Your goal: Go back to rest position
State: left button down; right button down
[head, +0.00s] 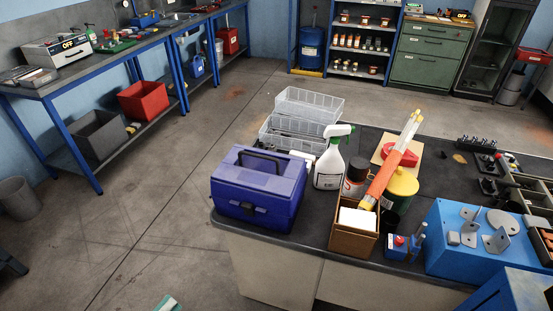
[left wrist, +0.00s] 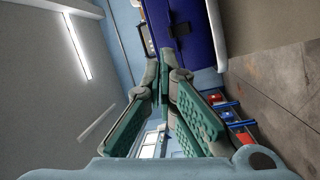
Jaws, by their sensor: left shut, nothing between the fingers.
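My left gripper (head: 168,303) shows only as a green-and-white tip at the bottom edge of the head view, over bare floor, left of the near bench. In the left wrist view the green-padded fingers of the left gripper (left wrist: 162,68) come together at their tips with nothing between them. Beyond the tips, a dark blue box with a latch (left wrist: 188,30) shows, apart from the fingers as far as I can tell. My right gripper is in neither view.
The near bench (head: 262,258) carries a blue toolbox (head: 257,190), a white spray bottle (head: 329,165), a brown box (head: 353,240) holding electrodes (head: 390,161) and a blue block (head: 467,262) with metal plates. Open floor (head: 150,215) lies left of it. A blue-framed workbench (head: 80,73) stands far left.

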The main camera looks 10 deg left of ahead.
pick_arm(q)
jog(key=a+f+m+g+y, duration=0.45)
jog(key=a+f+y, duration=0.25)
jog(key=a+f, duration=0.6)
jog(key=s+a+f+m+g+y, duration=0.35)
jog(key=s+a+f, duration=0.2)
jog(key=a, duration=0.25)
jog(key=s+a+f+m+g+y, duration=0.2)
jog(key=s+a+f+g+y, duration=0.15)
jog(key=s+a, duration=0.45)
jog(key=s+f+m+g, duration=0.2)
jog(key=s+f+g, duration=0.2)
jog(key=s, duration=0.2)
jog(key=s+d+f+n+h, duration=0.1)
jog(key=d+f, duration=0.3)
jog(key=d, duration=1.1)
jog(key=s+d+f+n+h, duration=0.1)
jog(key=d+f+h, duration=0.3)
jog(key=d, duration=1.2)
jog(key=shift+f, duration=0.45)
